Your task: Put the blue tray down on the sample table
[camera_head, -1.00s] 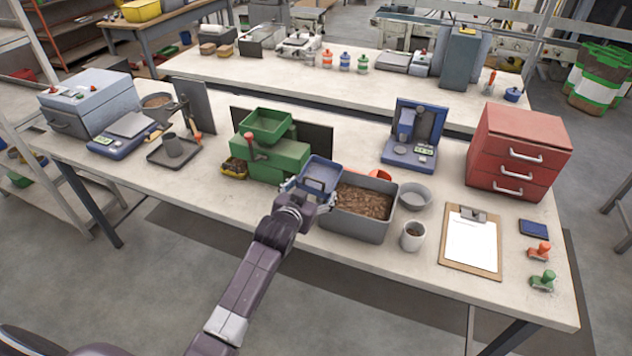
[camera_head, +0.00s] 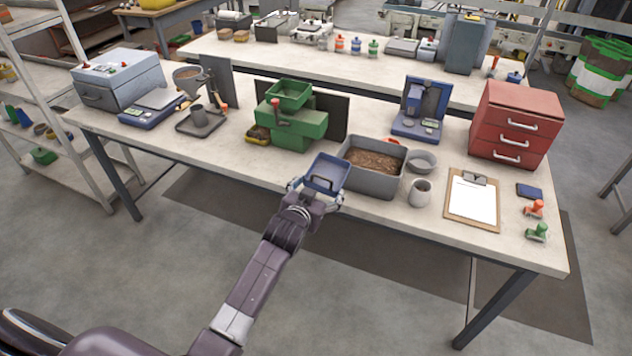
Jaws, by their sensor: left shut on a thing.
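The blue tray (camera_head: 327,170) is small and shallow with raised sides, near the middle of the head view. My left gripper (camera_head: 318,190) is shut on it at its near side. The tray is over or just past the front edge of the sample table (camera_head: 240,160), left of the grey bin; I cannot tell the gap to the tabletop. The table has a pale top and dark legs. The gripper's fingertips are partly hidden by the tray. My right gripper is not in view.
A grey bin (camera_head: 372,183) of brown pellets stands right of the tray, with a white cup (camera_head: 419,192) and clipboard (camera_head: 473,199) farther right. A green machine (camera_head: 290,125) stands behind. Bare tabletop lies left of the tray.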

